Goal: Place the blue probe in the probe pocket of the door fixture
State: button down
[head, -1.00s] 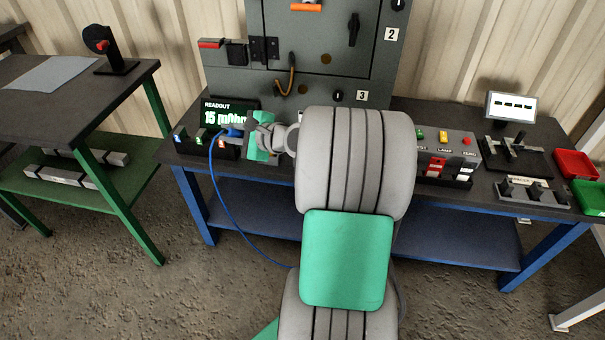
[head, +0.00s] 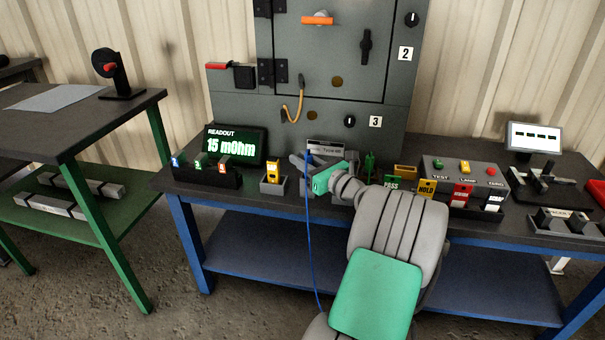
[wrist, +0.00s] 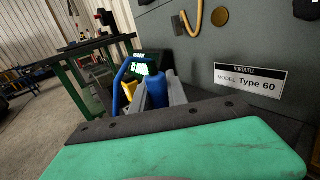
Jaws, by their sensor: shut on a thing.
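My gripper (head: 308,164) is shut on the blue probe (wrist: 155,88), which stands between the fingers in the wrist view. A blue cable (head: 309,225) hangs from it past the bench's front edge and loops beside the fingers in the wrist view (wrist: 121,82). My gripper is just above the bench, in front of the cabinet's lower face. The grey cabinet (head: 345,85) has a hinged door with an orange handle (head: 317,20). At its left side are a red-topped grey piece (head: 218,66) and a small dark box (head: 244,77); I cannot tell whether either is the probe pocket.
The readout (head: 234,145) shows 15 mOhm. A rack of tags (head: 205,176) and a yellow-tagged holder (head: 272,182) stand left of my gripper. PASS and HOLD blocks (head: 427,190) and a button box (head: 465,173) stand right. An orange cable (head: 298,103) loops from the cabinet.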

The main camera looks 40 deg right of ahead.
jog(key=shift+f, duration=0.75)
jog(key=shift+r, duration=0.1)
jog(key=c, duration=1.3)
grip_release()
